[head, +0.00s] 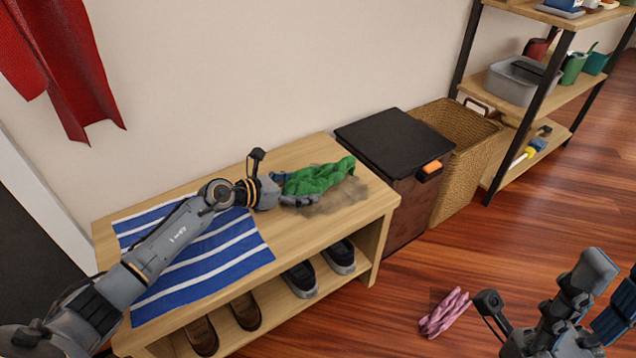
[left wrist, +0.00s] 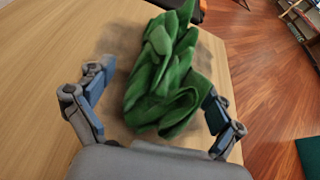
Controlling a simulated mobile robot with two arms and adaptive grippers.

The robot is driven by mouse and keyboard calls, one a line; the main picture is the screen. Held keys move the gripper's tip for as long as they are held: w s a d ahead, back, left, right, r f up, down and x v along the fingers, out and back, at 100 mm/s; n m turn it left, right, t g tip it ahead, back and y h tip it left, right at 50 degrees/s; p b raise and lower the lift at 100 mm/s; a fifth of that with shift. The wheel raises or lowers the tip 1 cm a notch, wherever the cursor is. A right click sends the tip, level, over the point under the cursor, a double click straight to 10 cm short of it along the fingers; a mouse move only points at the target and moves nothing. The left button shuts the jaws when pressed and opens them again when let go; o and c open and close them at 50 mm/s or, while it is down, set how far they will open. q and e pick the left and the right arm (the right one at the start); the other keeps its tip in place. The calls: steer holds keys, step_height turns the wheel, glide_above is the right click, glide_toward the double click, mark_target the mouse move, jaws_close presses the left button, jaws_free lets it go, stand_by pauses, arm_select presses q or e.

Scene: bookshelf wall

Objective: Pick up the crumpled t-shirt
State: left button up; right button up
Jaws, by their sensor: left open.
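A crumpled green t-shirt (head: 318,176) lies on the right part of the wooden bench top. My left gripper (head: 290,188) reaches in from the left, low at the shirt's left end. In the left wrist view the green t-shirt (left wrist: 165,80) lies between the two open fingers of my left gripper (left wrist: 155,108), which stand apart on either side of its near end. Whether the pads touch the cloth I cannot tell. My right arm shows at the bottom right of the head view, but its fingertips cannot be made out clearly.
A striped blue cloth (head: 200,262) covers the bench's left part; shoes (head: 300,280) stand on the shelf below. A dark-lidded bin (head: 395,138) and a wicker basket (head: 458,165) stand right of the bench (head: 378,208). A pink crumpled cloth (head: 444,312) lies on the floor.

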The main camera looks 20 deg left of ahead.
arm_select(q)
steer(key=shift+x, duration=0.8)
steer(key=c, duration=1)
steer(key=shift+r, duration=0.1)
